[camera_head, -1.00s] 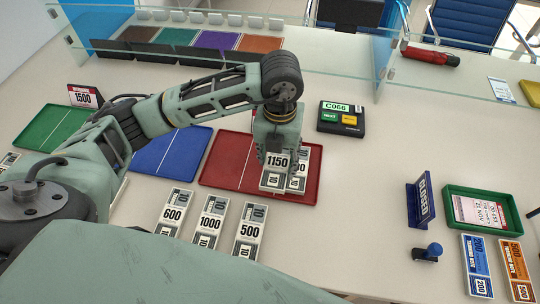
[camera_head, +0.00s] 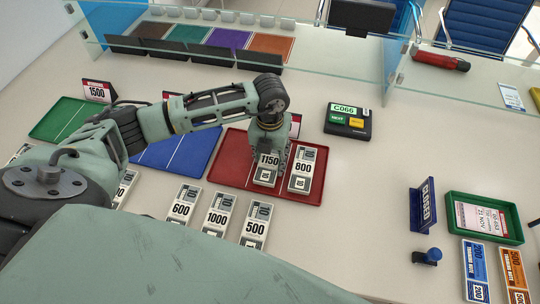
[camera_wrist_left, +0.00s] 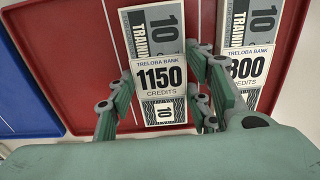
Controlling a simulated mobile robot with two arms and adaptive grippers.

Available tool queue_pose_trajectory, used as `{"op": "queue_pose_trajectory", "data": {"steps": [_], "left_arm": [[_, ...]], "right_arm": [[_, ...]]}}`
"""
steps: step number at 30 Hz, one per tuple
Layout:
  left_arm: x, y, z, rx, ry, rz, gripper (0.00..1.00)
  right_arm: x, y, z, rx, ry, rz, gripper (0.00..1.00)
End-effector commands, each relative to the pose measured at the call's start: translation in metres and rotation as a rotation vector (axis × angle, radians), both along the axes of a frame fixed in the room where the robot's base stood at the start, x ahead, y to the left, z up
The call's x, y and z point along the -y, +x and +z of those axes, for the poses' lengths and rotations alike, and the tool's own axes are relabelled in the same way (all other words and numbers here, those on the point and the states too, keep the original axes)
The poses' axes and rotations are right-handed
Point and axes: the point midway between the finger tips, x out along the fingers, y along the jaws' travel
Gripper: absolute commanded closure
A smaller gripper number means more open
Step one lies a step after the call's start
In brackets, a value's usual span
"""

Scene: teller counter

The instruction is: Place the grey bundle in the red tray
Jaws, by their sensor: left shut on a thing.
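The red tray (camera_head: 213,172) lies flat on the counter in the head view, and its red floor also shows in the wrist view (camera_wrist_left: 62,45). My left gripper (camera_head: 270,150) is over the tray's middle, shut on a grey bundle marked 1150 (camera_head: 266,176). In the left wrist view, the fingers sit at both sides of this 1150 bundle (camera_wrist_left: 160,78). A second grey bundle, marked 800 (camera_head: 300,172), lies in the tray just to the right. Whether the held bundle touches the tray floor I cannot tell. My right gripper is not in view.
Grey bundles marked 600 (camera_head: 181,209), 1000 (camera_head: 217,217) and 500 (camera_head: 255,226) lie in front of the trays. A blue tray (camera_head: 185,160) and a green tray (camera_head: 62,120) are to the left.

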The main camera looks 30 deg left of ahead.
Motion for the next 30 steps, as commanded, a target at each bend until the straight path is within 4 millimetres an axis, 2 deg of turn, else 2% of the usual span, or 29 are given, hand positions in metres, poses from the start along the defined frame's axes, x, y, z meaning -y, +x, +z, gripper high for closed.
{"op": "queue_pose_trajectory", "data": {"steps": [4, 5, 11, 23, 26, 30], "left_arm": [[0.0, 0.0, -0.004, 0.0, 0.0, 0.0, 0.81], [0.0, 0.0, -0.003, 0.0, 0.0, 0.0, 0.52], [0.0, 0.0, -0.002, 0.0, 0.0, 0.001, 0.35], [0.0, 0.001, 0.004, 0.001, -0.001, 0.0, 0.35], [0.0, 0.002, 0.017, 0.005, -0.001, 0.001, 0.35], [0.0, 0.002, 0.046, 0.007, -0.001, -0.001, 0.35]], "right_arm": [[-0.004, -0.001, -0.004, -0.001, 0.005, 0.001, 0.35], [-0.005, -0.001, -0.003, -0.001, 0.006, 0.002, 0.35], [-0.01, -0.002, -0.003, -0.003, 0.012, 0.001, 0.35], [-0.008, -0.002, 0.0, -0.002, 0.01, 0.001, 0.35], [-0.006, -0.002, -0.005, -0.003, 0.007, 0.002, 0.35], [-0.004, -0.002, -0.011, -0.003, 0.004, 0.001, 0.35]]}}
